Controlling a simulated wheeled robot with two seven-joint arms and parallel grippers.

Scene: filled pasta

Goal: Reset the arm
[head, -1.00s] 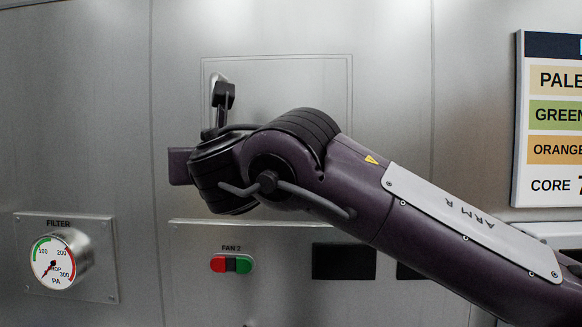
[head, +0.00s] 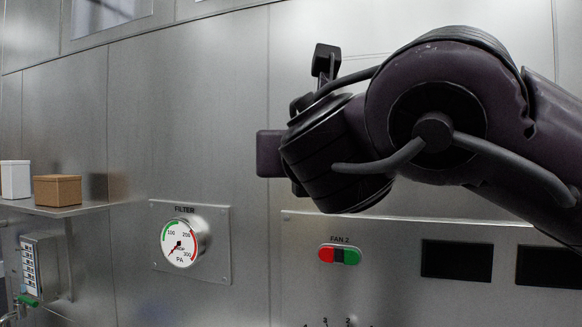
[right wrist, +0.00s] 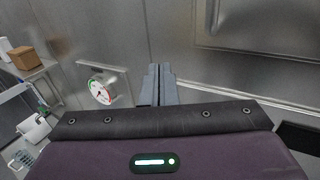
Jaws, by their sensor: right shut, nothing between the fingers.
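My right arm (head: 436,100) comes in from the right in the head view, with its dark wrist raised in front of the metal wall. Its fingers cannot be made out there. In the right wrist view, my right gripper (right wrist: 157,84) shows two grey fingers closed side by side, with nothing held. They point toward the metal wall. My left gripper and left arm are in neither view.
A FILTER gauge (head: 183,243) is on the wall, left of my wrist. A FAN 2 red and green switch (head: 339,255) sits below it. At the far left a shelf (head: 85,209) holds a brown box (head: 57,190) and a white box (head: 15,179).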

